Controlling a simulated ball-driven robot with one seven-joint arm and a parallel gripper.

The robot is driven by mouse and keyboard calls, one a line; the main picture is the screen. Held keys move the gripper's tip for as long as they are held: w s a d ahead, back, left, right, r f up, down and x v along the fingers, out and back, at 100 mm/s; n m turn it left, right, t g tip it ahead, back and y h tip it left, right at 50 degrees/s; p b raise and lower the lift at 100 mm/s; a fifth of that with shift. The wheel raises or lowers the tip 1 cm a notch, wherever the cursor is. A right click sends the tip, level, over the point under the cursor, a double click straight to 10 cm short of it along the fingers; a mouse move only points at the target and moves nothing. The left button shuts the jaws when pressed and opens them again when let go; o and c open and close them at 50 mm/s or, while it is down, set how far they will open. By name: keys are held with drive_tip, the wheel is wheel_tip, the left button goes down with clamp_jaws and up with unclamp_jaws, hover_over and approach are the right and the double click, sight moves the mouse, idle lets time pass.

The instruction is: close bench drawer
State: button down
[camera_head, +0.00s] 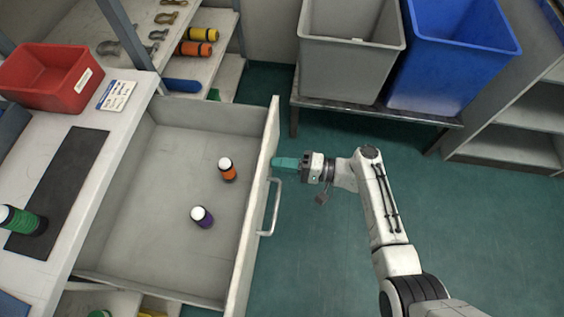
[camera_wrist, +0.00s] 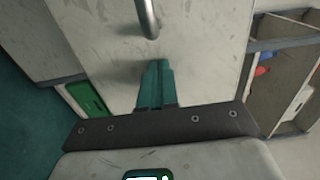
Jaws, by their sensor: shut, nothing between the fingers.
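The bench drawer (camera_head: 180,185) is pulled far out from under the bench top. Its front panel (camera_head: 252,215) faces right and bears a metal bar handle (camera_head: 271,207). An orange bottle (camera_head: 228,173) and a purple bottle (camera_head: 203,218), both with white caps, are inside it. My gripper (camera_head: 276,163), with teal fingers, is shut and empty at the outer face of the front panel, just beyond the handle's far end. In the wrist view the fingers (camera_wrist: 156,84) point at the pale panel, and the handle (camera_wrist: 147,18) is above them. I cannot tell whether the fingertips touch the panel.
A red bin (camera_head: 52,78), a dark mat (camera_head: 62,185) and a green cylinder (camera_head: 22,221) are on the bench top. Grey (camera_head: 350,55) and blue (camera_head: 455,55) bins stand on a low table at the back. Shelves (camera_head: 515,125) are at right. The green floor right of the drawer is clear.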

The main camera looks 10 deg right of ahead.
drive_tip(key=b, duration=1.7)
hover_over(177, 161)
drive_tip(key=d, duration=0.1)
drive_tip(key=shift+s+d+f, duration=0.1)
drive_tip(key=shift+s+f, duration=0.1)
drive_tip(key=shift+s, duration=0.05)
drive_tip(key=shift+w+a+r+b, duration=0.1)
drive_tip(key=shift+w+a+b, duration=0.2)
drive_tip(key=shift+a, duration=0.35)
drive_tip(key=shift+w+a+r, duration=0.1)
drive_tip(key=shift+a+r, duration=0.05)
drive_tip(key=shift+r, duration=0.05)
drive_tip(key=shift+r, duration=0.15)
